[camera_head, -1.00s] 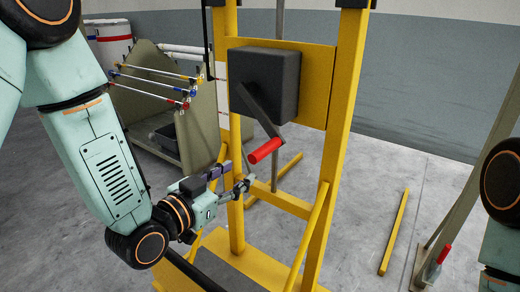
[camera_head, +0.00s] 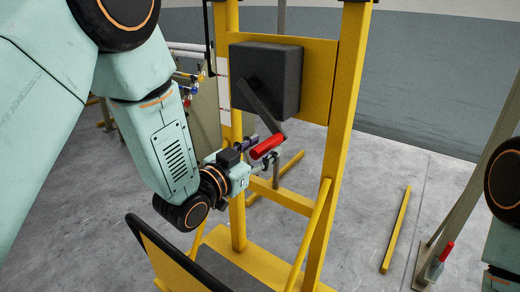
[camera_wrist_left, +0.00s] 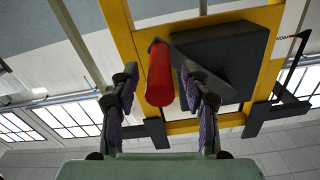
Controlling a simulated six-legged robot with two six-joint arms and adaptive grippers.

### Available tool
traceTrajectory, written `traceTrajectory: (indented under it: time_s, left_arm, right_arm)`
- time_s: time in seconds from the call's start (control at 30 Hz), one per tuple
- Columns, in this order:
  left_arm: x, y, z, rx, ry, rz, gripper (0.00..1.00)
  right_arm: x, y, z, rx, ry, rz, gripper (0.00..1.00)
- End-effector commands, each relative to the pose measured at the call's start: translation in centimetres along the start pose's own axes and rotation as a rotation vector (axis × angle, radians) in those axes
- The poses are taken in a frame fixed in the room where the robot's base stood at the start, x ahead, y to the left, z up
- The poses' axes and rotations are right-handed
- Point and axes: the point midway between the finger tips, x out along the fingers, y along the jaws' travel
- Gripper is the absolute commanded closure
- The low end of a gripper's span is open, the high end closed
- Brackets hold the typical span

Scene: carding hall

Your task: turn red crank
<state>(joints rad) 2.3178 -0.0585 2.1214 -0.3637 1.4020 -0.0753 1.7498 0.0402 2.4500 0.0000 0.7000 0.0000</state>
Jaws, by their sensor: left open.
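The red crank handle (camera_head: 267,146) sticks out from the end of a dark crank arm (camera_head: 262,108), which slants down to the right from a black box (camera_head: 265,80) on a yellow frame. My left gripper (camera_head: 264,156) is open at the handle, with its fingers around or just short of it. In the left wrist view the red handle (camera_wrist_left: 160,76) shows between the two spread fingers (camera_wrist_left: 160,92), with gaps visible on both sides. Part of my right arm shows at the right edge, but its gripper is out of view.
The yellow frame's posts (camera_head: 341,120) stand on both sides of the box. A slanted yellow brace (camera_head: 312,232) and a black-edged yellow panel (camera_head: 168,262) are lower down. A red-handled lever (camera_head: 446,252) stands at the right.

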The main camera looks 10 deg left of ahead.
Motion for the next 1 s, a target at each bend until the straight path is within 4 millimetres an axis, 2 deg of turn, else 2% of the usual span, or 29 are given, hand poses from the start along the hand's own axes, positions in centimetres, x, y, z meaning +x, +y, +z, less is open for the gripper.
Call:
traceTrajectory:
  time_s: [0.2,0.73,1.0]
  left_arm:
    - [0.02,-0.09,0.02,0.0,0.0,0.001,0.55]
    - [0.01,-0.08,0.02,0.0,0.0,0.001,1.0]
    - [0.02,-0.07,0.02,0.001,0.0,0.001,1.0]
  right_arm:
    - [-0.01,0.0,0.0,0.0,0.0,0.0,1.0]
    - [-0.01,0.0,-0.01,0.0,0.0,0.0,1.0]
    - [-0.01,0.0,-0.01,0.0,0.0,0.0,1.0]
